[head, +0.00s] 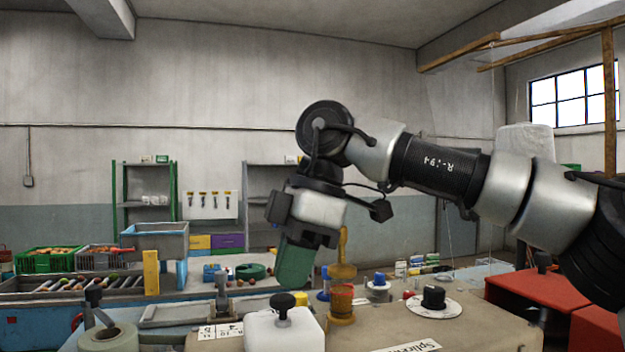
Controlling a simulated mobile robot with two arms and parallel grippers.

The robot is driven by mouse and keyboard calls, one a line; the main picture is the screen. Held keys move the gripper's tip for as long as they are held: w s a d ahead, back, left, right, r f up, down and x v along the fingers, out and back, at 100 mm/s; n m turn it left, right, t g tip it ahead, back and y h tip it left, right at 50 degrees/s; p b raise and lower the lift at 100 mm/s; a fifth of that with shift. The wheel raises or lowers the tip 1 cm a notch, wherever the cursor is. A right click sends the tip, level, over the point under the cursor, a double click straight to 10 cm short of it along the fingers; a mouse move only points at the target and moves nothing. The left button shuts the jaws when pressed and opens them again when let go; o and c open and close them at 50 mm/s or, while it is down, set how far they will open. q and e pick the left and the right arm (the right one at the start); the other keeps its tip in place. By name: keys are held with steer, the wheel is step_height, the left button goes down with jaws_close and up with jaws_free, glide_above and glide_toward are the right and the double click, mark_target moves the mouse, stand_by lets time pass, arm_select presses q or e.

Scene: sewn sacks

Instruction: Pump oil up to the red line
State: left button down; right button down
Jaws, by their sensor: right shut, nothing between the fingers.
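My right gripper (292,275) hangs from the arm that comes in from the right. It points down, its dark green fingers are shut and nothing shows between them. A brass-coloured oiler-like piece (343,271) stands just right of the fingertips, with an amber cup with a red band (342,300) under it. A white container with a black knob (284,330) stands in front, below the gripper and apart from it. I cannot tell the oil level or make out a separate red line. My left gripper is not in view.
A white round plate with a black knob (433,302) lies to the right on the tan bench (480,325). A grey roll (108,338) stands at the front left. A conveyor (75,290) with crates runs at the left. Red boxes (540,288) stand at the right.

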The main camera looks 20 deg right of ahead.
steer(key=v, duration=1.1)
steer(key=shift+s+r+b, duration=0.25)
steer(key=shift+r+b, duration=0.15)
steer(key=shift+w+d+f, duration=0.1)
steer(key=shift+w+d, duration=0.05)
steer(key=shift+w, duration=0.1)
steer(key=shift+s, duration=0.15)
stand_by(0.3)
